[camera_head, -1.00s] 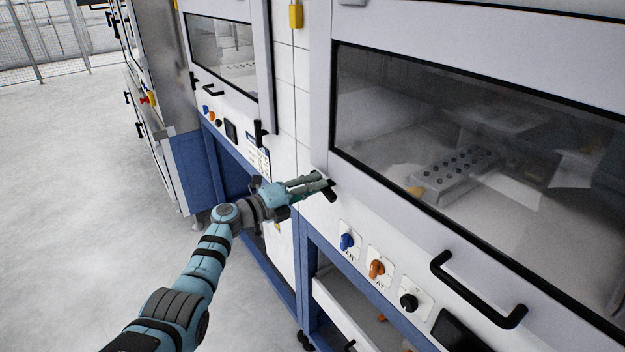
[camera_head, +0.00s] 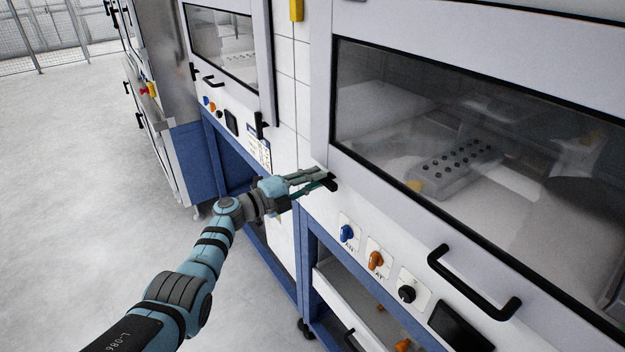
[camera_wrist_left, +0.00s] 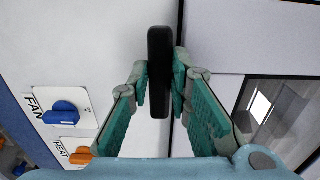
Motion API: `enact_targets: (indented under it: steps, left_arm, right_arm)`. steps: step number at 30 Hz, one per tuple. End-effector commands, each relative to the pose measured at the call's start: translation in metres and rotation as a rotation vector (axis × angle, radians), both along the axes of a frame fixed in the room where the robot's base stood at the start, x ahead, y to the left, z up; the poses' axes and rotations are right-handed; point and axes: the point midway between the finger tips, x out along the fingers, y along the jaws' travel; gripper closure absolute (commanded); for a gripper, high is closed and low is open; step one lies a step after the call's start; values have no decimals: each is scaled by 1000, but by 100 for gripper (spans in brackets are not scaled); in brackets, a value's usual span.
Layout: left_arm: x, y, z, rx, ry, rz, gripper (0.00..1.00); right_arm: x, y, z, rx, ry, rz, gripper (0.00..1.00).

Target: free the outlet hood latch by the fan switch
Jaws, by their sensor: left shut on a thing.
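The outlet hood latch is a black bar (camera_wrist_left: 159,72) at the hood's lower left corner, by the seam beside the window frame. It also shows in the head view (camera_head: 331,184). My left gripper (camera_head: 323,180) is shut on it, one finger on each side, as the left wrist view (camera_wrist_left: 165,85) shows. The fan switch is a blue knob (camera_wrist_left: 62,112) on a white plate marked FAN, left of the gripper in the wrist view. In the head view the blue knob (camera_head: 347,233) sits below and right of the latch. My right gripper is not in view.
An orange HEAT knob (camera_head: 375,260) and a black knob (camera_head: 407,293) follow along the panel. A black handle (camera_head: 474,284) juts out below the hood window (camera_head: 440,130). Another hood (camera_head: 225,50) with its own latch (camera_head: 261,125) stands to the left. Open floor (camera_head: 80,180) lies at left.

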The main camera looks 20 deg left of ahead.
Motion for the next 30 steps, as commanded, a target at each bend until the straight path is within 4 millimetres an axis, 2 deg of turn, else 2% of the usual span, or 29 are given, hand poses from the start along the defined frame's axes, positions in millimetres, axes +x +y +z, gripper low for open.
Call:
enact_targets:
  steps: [2, 3, 6, 15, 19, 22, 30]
  left_arm:
    - [1, 1, 2, -3, -2, 2, 100]
    - [1, 1, 2, -3, -2, 2, 77]
    - [1, 0, 2, -2, -2, 1, 62]
    - [0, 0, 0, -1, -1, 0, 62]
    - [-9, 9, -1, 1, -2, 2, 62]
    - [-24, 20, -1, 4, -3, 1, 62]
    - [-79, 67, -1, 2, 1, 1, 62]
  right_arm:
    - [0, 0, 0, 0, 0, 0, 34]
    - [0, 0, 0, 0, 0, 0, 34]
    - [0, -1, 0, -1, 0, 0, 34]
    - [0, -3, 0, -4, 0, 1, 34]
    - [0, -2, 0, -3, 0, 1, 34]
    - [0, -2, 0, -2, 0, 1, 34]
    - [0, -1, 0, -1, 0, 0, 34]
